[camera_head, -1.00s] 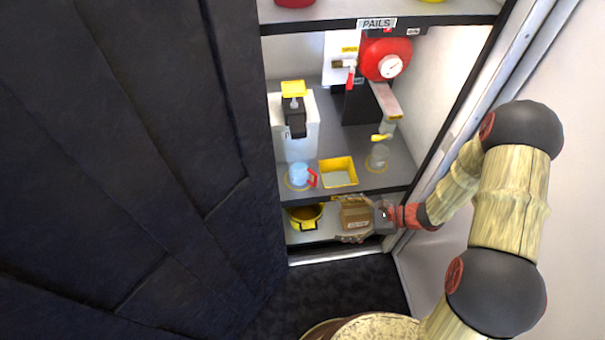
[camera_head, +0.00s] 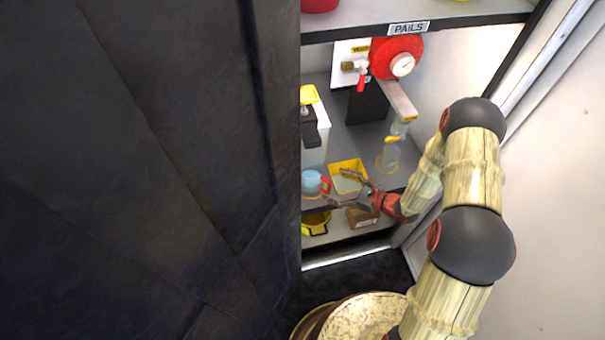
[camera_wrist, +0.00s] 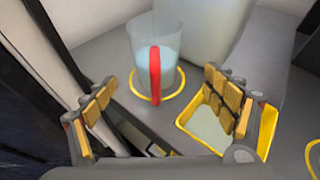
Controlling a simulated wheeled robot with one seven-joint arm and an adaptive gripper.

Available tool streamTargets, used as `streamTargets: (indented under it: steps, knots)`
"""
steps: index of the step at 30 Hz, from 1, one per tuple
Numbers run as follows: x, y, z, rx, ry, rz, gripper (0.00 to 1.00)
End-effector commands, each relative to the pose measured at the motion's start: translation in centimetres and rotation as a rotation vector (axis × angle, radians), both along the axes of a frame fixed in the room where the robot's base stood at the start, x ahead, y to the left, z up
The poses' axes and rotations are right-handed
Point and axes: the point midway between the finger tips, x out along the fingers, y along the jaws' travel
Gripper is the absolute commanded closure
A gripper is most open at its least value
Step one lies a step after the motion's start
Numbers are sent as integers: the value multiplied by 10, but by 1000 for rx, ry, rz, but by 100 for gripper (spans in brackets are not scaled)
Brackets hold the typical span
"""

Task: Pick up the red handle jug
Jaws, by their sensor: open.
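The red handle jug (camera_head: 312,181) is a light blue, see-through jug with a red handle. It stands at the left of the middle shelf, partly cut off by the dark panel in the head view. In the wrist view the jug (camera_wrist: 168,55) stands upright inside a yellow ring, its red handle (camera_wrist: 155,72) facing me. My gripper (camera_head: 338,188) is open and empty at the shelf's front edge. In the wrist view my gripper's fingers (camera_wrist: 162,100) are spread to either side of the handle, short of the jug and apart from it.
A yellow-rimmed square tray (camera_head: 347,165) lies right of the jug, close to my right finger. A white container (camera_head: 314,140) stands behind. A yellow pot (camera_head: 315,223) and brown box (camera_head: 360,217) sit below. A dark panel (camera_head: 150,170) fills the left.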

Motion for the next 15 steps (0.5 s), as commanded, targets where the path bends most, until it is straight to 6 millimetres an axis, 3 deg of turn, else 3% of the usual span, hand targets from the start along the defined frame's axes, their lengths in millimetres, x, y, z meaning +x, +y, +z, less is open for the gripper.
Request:
streamTargets:
  steps: [11,15]
  knots:
    - [16,27,-11,0,-1,1,15]
    - [24,46,-15,1,-2,4,15]
